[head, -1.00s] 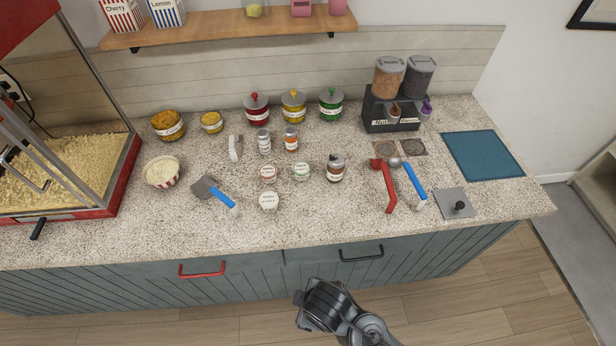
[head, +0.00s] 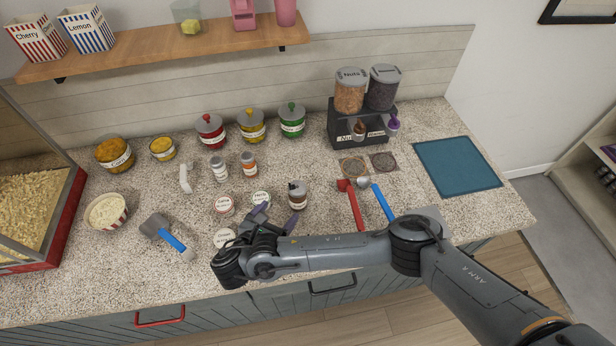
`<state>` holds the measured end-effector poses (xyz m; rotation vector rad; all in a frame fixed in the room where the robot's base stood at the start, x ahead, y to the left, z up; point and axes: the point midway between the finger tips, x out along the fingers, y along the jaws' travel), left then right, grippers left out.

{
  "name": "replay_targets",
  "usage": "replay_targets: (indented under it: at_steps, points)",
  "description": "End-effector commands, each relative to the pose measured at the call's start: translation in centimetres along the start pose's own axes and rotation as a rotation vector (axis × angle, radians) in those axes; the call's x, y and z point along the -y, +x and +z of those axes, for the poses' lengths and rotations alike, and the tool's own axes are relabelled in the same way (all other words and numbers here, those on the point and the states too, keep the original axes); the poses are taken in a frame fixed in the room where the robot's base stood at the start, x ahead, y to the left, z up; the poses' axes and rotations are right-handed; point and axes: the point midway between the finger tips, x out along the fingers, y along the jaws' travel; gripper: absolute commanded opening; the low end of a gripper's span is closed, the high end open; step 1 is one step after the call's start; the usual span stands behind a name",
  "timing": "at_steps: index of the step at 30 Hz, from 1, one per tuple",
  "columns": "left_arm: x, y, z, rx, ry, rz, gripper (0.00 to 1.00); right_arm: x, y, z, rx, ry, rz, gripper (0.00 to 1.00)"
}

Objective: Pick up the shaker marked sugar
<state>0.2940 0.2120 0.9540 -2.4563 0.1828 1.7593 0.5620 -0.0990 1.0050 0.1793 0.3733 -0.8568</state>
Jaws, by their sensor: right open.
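Two small shakers with grey tops stand side by side on the counter: a pale one with a white label (head: 219,169) and an orange one (head: 249,164). Their labels are too small to read, so I cannot tell which is marked sugar. My right gripper (head: 277,214) is open and empty over the front of the counter. It is nearer the front edge than both shakers and apart from them, with its fingers pointing towards the back. My left gripper is not in view.
A brown jar (head: 298,196) stands close to my right fingers. Round labelled lids (head: 224,205) lie between gripper and shakers. A white upright item (head: 185,178) stands left of the pale shaker. Lidded jars (head: 252,127) stand behind. A blue-handled scoop (head: 167,235) lies at left.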

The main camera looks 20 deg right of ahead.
Motion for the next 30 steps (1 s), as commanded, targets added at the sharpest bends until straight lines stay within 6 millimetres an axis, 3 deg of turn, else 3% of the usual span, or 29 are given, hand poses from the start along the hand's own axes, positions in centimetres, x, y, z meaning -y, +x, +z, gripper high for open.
replay_targets:
  at_steps: [5,16,23,30]
  points:
    - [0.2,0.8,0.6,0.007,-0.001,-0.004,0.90,-0.1,0.6,0.1,0.013,-0.007,-0.003,0.86]
    - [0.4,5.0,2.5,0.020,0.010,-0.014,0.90,0.0,3.4,-0.2,0.013,-0.005,-0.002,0.86]
    - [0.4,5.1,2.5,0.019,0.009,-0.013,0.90,0.0,5.7,0.4,0.013,-0.005,-0.003,0.86]
    - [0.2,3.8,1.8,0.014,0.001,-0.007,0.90,0.5,7.5,0.9,0.014,-0.006,-0.004,0.86]
